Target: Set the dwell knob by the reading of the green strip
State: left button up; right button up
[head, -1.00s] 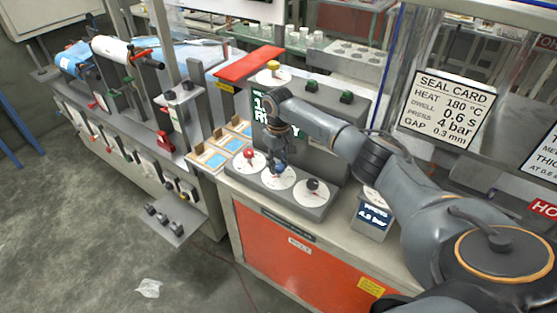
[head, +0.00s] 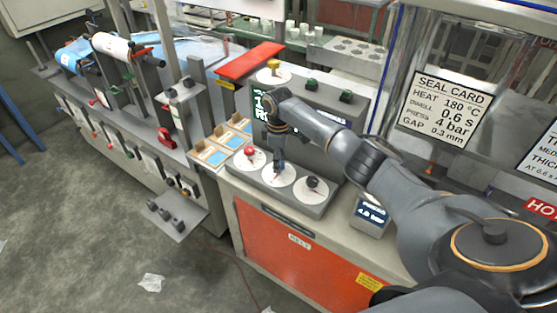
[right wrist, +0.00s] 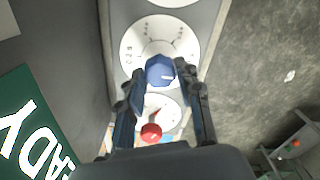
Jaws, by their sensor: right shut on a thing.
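The blue knob (right wrist: 160,69) stands on the middle white dial (head: 269,179) of the grey panel. My right gripper (head: 279,158) reaches down over it and is shut on it; in the right wrist view its two fingers (right wrist: 163,82) lie on either side of the knob. The dial's small marks are too small to read. A red knob (head: 250,151) and a black knob (head: 312,182) sit on the dials either side. A green screen (right wrist: 32,130) reads "READY" and is partly hidden by my arm in the head view. I cannot make out a green strip. My left gripper is out of view.
The seal card (head: 444,108) lists heat 180 °C, dwell 0.6 s, press 4 bar, gap 0.3 mm. A small pressure display (head: 371,212) stands right of the dials. Wooden trays (head: 195,146) with pale blue pieces lie left. A yellow knob (head: 273,64) sits behind.

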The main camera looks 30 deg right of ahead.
dwell(0.5)
jog(key=o, duration=1.2)
jog(key=shift+c, duration=0.2)
jog(key=shift+r, duration=0.1)
notch_tip(320, 180, up, 12)
